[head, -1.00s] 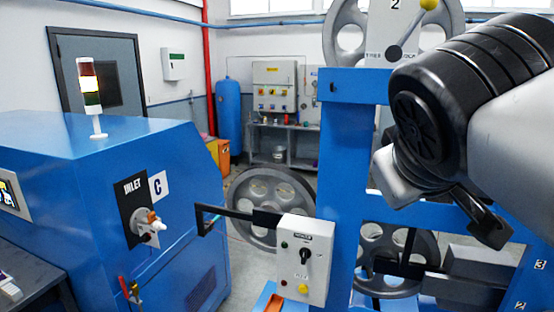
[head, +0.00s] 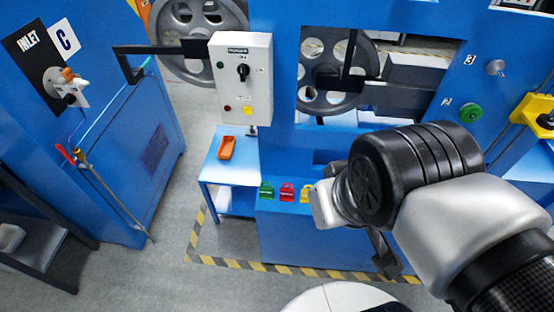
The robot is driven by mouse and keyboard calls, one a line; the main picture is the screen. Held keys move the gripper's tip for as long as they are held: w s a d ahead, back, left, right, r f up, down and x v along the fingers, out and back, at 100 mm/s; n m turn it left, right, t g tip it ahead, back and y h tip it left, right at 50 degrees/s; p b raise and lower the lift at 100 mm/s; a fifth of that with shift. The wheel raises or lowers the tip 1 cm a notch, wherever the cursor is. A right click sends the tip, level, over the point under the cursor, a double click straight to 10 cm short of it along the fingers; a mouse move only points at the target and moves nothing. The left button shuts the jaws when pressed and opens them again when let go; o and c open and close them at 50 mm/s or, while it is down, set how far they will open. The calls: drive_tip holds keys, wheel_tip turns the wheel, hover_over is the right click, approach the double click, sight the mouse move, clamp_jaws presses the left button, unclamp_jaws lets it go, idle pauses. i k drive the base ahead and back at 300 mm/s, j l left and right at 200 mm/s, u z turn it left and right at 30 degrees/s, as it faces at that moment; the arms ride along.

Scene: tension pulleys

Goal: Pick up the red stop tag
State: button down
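A red tag (head: 287,192) sits on a blue ledge (head: 285,209) at the foot of the blue machine frame, between a green tag (head: 266,190) and a yellow tag (head: 305,193). My arm reaches in from the lower right. My gripper (head: 383,255) is mostly hidden behind my wrist; only a dark part shows below it. The gripper is to the right of the red tag and apart from it in the picture. I cannot see whether the gripper is open or shut.
A small blue table (head: 215,167) with an orange tray (head: 227,148) stands left of the ledge. A grey control box (head: 243,80) hangs above it. The blue inlet cabinet (head: 130,140) is at the left. Grey floor (head: 170,225) with striped tape lies clear in front.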

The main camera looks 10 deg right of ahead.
sight(286, 194)
drive_tip(key=i+l, duration=0.1)
drive_tip(key=l, duration=0.35)
drive_tip(key=i+l, duration=0.15)
drive_tip(key=l, duration=0.3)
drive_tip(key=u, duration=1.6)
